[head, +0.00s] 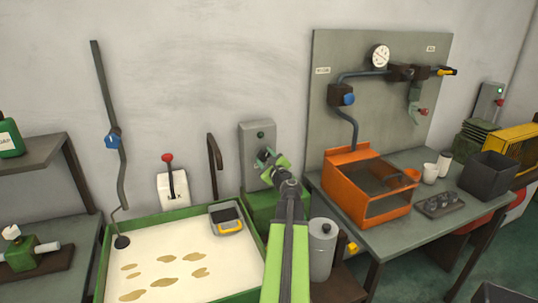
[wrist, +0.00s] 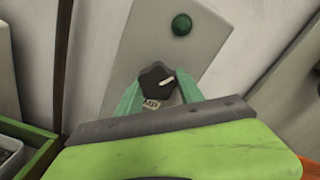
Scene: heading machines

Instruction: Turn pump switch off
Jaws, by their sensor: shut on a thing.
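A grey switch box (head: 257,137) is on the wall behind the green-rimmed tray. It carries a black rotary knob, which shows in the wrist view (wrist: 153,78) with a pale pointer line slanting to the upper right. A small label (wrist: 151,104) sits just below the knob, too small to read surely. A dark green round lamp or button (wrist: 182,24) is above it. My gripper (head: 265,155) is at the box, its fingers shut on the knob from both sides. In the head view my gripper hides most of the knob.
A red-knobbed lever (head: 168,158) on a white plate is left of the box. The green-rimmed tray (head: 110,246) holds pale liquid with brown patches. A grey canister (head: 322,245) stands right of my arm, near a bench (head: 398,237) with an orange bin (head: 350,200).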

